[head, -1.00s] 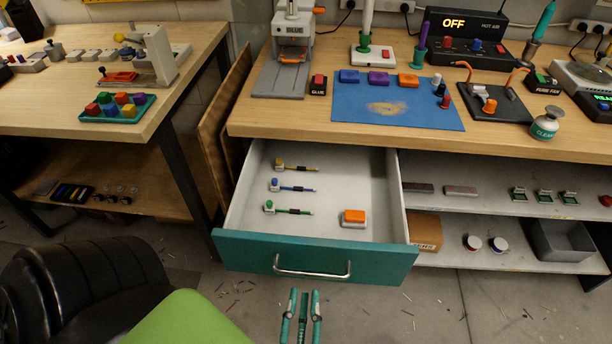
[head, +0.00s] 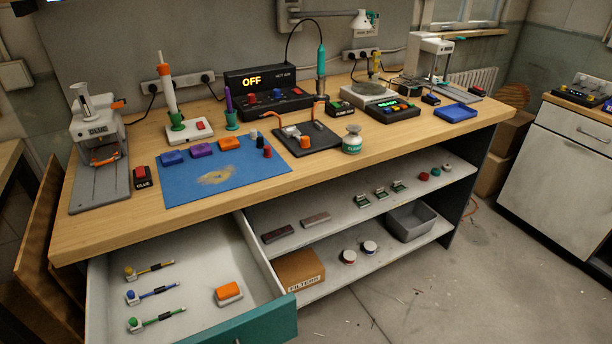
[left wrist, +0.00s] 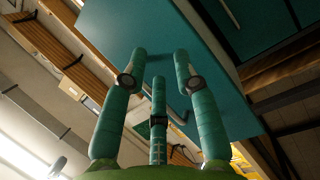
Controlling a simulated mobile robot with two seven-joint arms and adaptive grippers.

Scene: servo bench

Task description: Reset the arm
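My left gripper (left wrist: 160,58) shows in the left wrist view. Its teal fingers stand apart with nothing between them, so it is open and empty. The teal drawer front (left wrist: 115,25) lies beyond the fingertips; I cannot tell how far away. In the head view neither gripper shows. There the drawer (head: 205,262) stands open under the bench, its teal front (head: 262,325) partly cut off by the lower edge. My right gripper is in neither view.
The drawer holds several small tools, including a green-ended one (head: 155,320), and an orange-topped block (head: 229,293). The wooden bench (head: 400,150) carries a blue mat (head: 225,180), a glue press (head: 97,135) and a hot air station (head: 268,93). A grey bin (head: 410,222) sits on the shelf.

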